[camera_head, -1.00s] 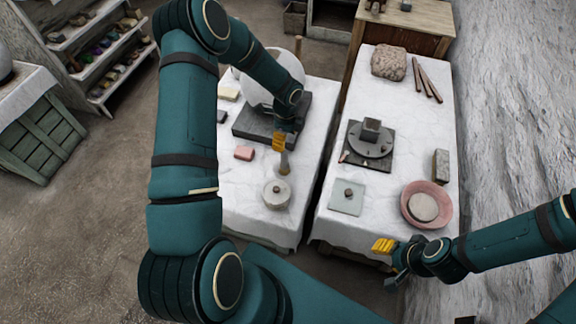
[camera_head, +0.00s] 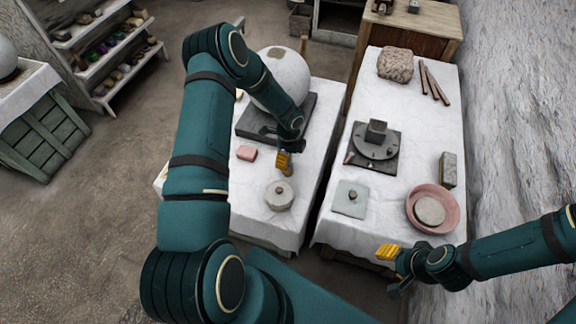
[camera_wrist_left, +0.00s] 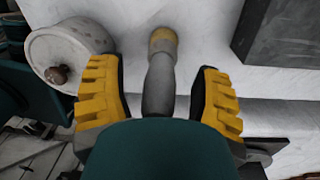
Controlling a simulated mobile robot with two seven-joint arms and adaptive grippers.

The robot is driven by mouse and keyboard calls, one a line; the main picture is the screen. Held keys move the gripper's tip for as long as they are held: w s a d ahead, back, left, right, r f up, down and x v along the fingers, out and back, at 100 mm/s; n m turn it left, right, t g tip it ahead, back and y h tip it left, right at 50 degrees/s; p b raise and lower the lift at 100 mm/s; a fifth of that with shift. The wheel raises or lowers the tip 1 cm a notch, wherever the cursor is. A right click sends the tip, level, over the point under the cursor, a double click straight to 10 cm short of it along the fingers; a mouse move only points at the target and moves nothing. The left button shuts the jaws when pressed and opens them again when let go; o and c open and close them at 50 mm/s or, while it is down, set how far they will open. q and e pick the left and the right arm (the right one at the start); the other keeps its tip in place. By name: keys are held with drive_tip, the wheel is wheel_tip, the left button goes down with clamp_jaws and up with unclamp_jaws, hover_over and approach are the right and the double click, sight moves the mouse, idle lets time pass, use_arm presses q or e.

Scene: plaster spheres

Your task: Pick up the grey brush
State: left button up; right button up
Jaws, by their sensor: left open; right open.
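The grey brush (camera_wrist_left: 159,84) shows in the left wrist view, with a grey handle and a tan tip. My left gripper (camera_head: 284,163) is over the left white-covered table. In the left wrist view, its two yellow fingers (camera_wrist_left: 158,98) are open, one on each side of the brush handle, with gaps visible on both sides. In the head view the gripper hides most or all of the brush. My right gripper (camera_head: 388,256) is open and empty near the front edge of the right table.
A round lidded pot (camera_head: 280,195) stands close in front of the left gripper; it also shows in the left wrist view (camera_wrist_left: 62,50). A dark slab (camera_head: 252,124) bears a large white sphere (camera_head: 282,82) behind. A pink block (camera_head: 246,153) lies left. The right table (camera_head: 330,225) holds several items.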

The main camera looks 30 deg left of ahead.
use_arm(q)
drive_tip(key=shift+r, duration=0.1)
clamp_jaws()
